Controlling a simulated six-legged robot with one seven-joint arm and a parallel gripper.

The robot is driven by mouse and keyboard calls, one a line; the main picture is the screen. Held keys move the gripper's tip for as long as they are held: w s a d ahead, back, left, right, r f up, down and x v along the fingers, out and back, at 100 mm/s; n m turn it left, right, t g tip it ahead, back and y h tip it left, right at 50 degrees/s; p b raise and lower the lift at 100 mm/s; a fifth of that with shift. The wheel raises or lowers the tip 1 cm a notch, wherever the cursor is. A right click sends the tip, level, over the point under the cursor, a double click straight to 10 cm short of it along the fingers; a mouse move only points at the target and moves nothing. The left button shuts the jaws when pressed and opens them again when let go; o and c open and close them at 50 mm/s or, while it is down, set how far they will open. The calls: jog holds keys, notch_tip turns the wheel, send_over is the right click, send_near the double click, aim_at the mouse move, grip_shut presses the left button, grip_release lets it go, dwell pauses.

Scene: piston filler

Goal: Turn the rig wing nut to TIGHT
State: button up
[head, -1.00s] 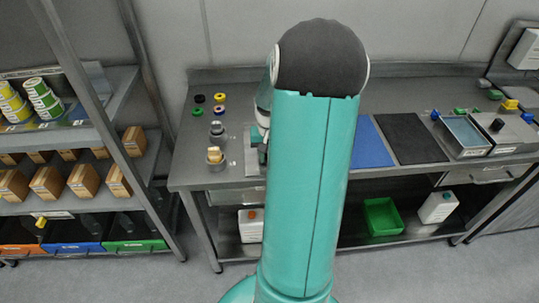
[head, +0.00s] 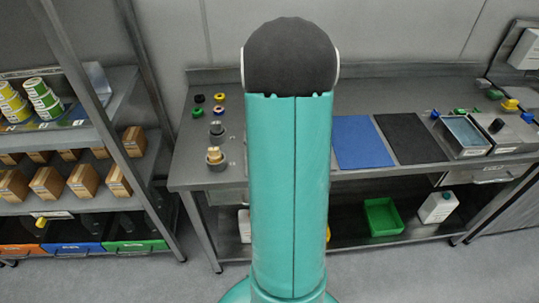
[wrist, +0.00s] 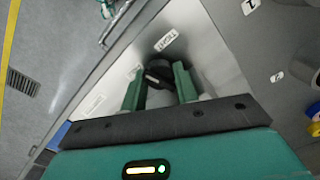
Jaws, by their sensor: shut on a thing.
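The rig wing nut (wrist: 157,72) is a dark knob with a raised bar, on a light metal plate (wrist: 215,62) in the wrist view. My gripper (wrist: 160,83) has its two green fingers on either side of the wing nut and is shut on it. A TIGHT label (wrist: 166,40) sits on the plate beyond the nut. A second small label (wrist: 133,71) lies to the left, too small to read. In the head view my own arm hides the wing nut and my gripper.
The metal bench (head: 345,100) bears a blue mat (head: 360,142), a black mat (head: 411,138) and a metal tray (head: 466,135) to the right. Small coloured rings and dark fittings (head: 217,132) stand left of my arm. A shelf rack (head: 150,200) stands at far left.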

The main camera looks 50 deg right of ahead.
jog(key=o, duration=1)
jog(key=shift+r, duration=0.1)
